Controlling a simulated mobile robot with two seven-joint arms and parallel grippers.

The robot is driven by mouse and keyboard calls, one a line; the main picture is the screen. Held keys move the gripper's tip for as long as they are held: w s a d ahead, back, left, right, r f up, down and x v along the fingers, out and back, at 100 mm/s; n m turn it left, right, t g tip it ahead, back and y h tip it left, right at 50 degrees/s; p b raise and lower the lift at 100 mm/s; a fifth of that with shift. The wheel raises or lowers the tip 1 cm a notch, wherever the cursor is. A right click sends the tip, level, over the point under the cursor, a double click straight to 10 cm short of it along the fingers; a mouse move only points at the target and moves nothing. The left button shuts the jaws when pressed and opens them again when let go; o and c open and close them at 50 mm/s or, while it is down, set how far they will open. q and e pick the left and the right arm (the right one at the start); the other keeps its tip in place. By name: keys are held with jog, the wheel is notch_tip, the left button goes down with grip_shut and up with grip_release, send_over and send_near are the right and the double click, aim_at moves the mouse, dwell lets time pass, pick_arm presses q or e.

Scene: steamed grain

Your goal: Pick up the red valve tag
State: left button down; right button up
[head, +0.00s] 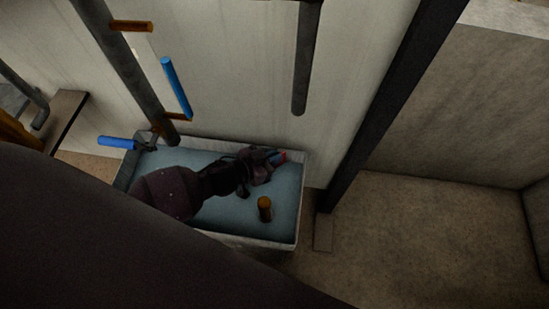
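A small red piece (281,157), likely the red valve tag, shows at the tip of my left gripper (272,159). Most of it is hidden behind the gripper. A small blue bit shows right beside it. My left gripper reaches over the far right part of a blue-floored, pale-rimmed tray (230,224). The picture is too dark and small to tell whether the fingers are apart or closed on the red piece. My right gripper is not in view.
An orange-brown cylinder (264,208) stands in the tray near my gripper. Blue-handled levers (117,142) (177,87) and a grey pipe (125,70) are at the left. Another pipe (306,60) hangs above the tray. A dark post (390,100) rises at right; floor beyond is clear.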

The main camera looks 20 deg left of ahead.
pick_arm(q)
notch_tip(320, 180, up, 13)
jog(key=p, duration=0.5)
jog(key=s+a+p, duration=0.1)
jog(key=s+a, duration=0.3)
jog(key=s, duration=0.3)
jog(key=s+a+f, duration=0.1)
jog(key=s+a, duration=0.4)
jog(key=s, duration=0.3)
jog(key=shift+s+p, duration=0.25)
jog(key=shift+p, duration=0.15)
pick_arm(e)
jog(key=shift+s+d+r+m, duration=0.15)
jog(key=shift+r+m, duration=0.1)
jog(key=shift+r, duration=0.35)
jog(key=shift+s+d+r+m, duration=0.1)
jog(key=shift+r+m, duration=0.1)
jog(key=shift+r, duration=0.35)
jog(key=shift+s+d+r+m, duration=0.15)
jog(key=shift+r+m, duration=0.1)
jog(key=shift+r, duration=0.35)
pick_arm(q)
jog(key=shift+f, duration=0.15)
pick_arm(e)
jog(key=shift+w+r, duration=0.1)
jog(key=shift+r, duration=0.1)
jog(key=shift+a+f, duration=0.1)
